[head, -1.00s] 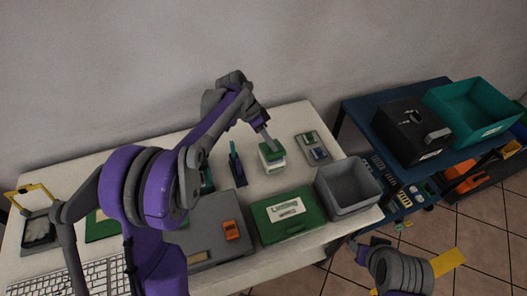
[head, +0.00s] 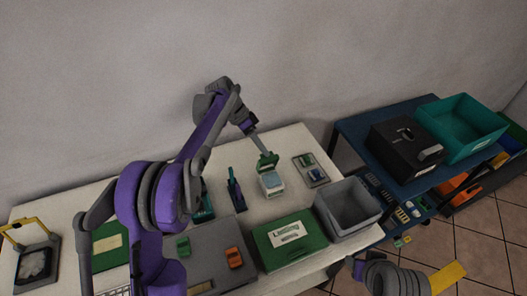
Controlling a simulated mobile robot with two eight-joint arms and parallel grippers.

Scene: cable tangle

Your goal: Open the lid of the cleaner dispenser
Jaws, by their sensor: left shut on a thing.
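The cleaner dispenser (head: 272,185) is a small white box on the table, right of the middle. Its green lid (head: 266,163) is tilted up at the back, and a pale blue-white top shows beneath it. My left gripper (head: 263,151) reaches down from behind the box and is shut on the lid's raised edge. Its fingertips are small in this view.
A small tray (head: 322,178) with green and blue items lies right of the dispenser. A grey open bin (head: 374,228) and a green labelled case (head: 263,248) stand in front. A teal clamp-like tool (head: 234,182) is to the left. A blue cart (head: 348,128) stands at the right.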

